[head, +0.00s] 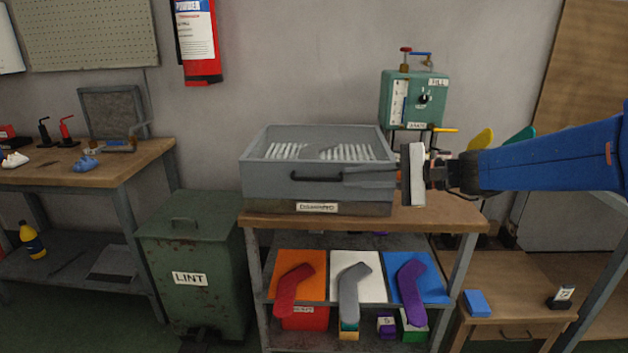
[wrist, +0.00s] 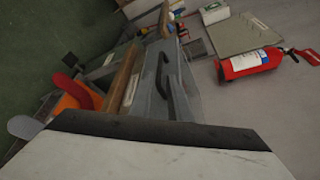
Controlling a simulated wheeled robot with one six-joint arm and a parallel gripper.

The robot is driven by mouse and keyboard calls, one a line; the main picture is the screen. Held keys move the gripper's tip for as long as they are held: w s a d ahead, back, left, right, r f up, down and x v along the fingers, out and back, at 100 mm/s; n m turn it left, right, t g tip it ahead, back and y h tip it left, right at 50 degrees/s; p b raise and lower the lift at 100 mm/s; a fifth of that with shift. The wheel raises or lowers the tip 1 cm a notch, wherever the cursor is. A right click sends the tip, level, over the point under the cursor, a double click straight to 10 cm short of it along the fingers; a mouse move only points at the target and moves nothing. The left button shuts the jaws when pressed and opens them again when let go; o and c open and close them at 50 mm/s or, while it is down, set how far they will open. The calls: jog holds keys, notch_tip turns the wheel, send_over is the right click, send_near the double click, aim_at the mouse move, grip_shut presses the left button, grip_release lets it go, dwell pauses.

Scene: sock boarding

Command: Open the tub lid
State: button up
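The grey tub (head: 265,180) stands on the wooden top of a rack, and its front edge bears a label. A dark bar handle (head: 315,177) sits on its front; it also shows in the wrist view (wrist: 164,72). Pale ribbed strips show at the top of the tub; I cannot tell whether they lie under a clear lid. My gripper (head: 370,176) reaches in from the right, with its fingers across the right part of the tub's front, close to the handle's right end. I cannot tell whether it touches the handle. The finger gap is not visible.
A green lint bin (head: 190,260) stands left of the rack. A green control box (head: 412,98) stands behind the tub at right. Red, grey and purple sock shapes lie on the shelf below. A wooden workbench (head: 110,165) is at far left.

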aim_at(321, 179)
jog(key=x, duration=1.1)
jog(key=shift+a, duration=0.1)
jog(key=shift+c, duration=0.3)
grip_shut()
